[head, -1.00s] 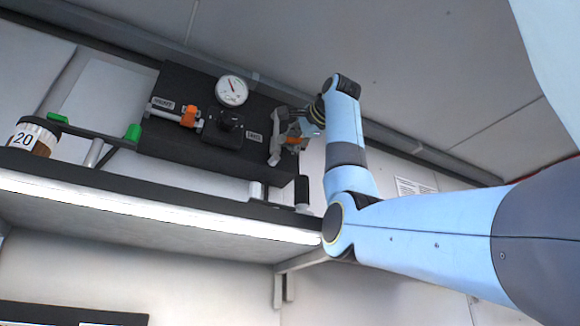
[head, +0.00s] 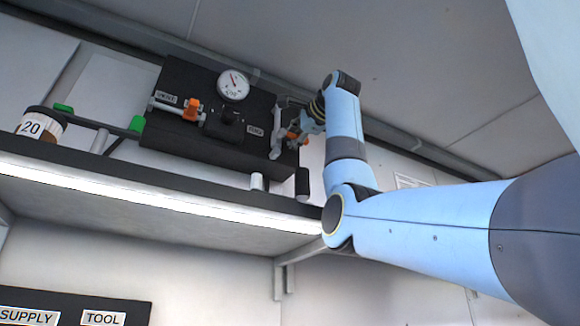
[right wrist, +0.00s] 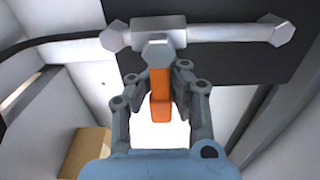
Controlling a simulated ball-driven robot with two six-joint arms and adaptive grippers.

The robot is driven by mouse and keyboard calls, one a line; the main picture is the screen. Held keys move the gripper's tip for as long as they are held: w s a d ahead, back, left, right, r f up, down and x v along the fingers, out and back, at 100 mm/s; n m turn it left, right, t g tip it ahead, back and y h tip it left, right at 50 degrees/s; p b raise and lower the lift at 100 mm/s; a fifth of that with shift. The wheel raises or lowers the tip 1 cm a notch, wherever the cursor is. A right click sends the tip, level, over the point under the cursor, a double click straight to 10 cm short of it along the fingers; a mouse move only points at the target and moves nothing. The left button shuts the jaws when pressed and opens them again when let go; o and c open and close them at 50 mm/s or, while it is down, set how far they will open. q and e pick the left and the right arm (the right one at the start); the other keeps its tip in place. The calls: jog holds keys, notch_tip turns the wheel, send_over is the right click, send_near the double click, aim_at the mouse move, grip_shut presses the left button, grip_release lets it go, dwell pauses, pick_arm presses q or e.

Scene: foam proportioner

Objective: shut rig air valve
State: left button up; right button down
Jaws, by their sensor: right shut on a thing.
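A black valve panel (head: 215,138) stands on the high shelf with a round white gauge (head: 233,86). An orange valve handle (head: 292,137) is on the grey pipe at its right end; the wrist view shows the handle (right wrist: 160,94) hanging straight down from the pipe fitting, crosswise to the pipe (right wrist: 215,34). My right gripper (head: 298,131) is shut on this handle, with one finger at each side of it. A second orange handle (head: 190,109) is on the panel's left pipe. The small label by the right pipe is too blurred to read surely. My left gripper is out of view.
A jar marked 20 (head: 41,123) and a grey bar with green ends (head: 135,124) are left of the panel. A dark cylinder (head: 302,184) stands close below my right gripper. The lit shelf edge (head: 150,203) runs below. Labels SUPPLY and TOOL show lower down.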

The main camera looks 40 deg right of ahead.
jog(key=c, duration=1.9)
grip_release()
jog(key=shift+f, duration=0.35)
jog(key=o, duration=0.7)
jog(key=shift+s+r, duration=0.35)
jog(key=shift+s, duration=0.55)
jog(key=shift+o, duration=0.2)
jog(key=shift+w, duration=0.35)
jog(key=v, duration=1.2)
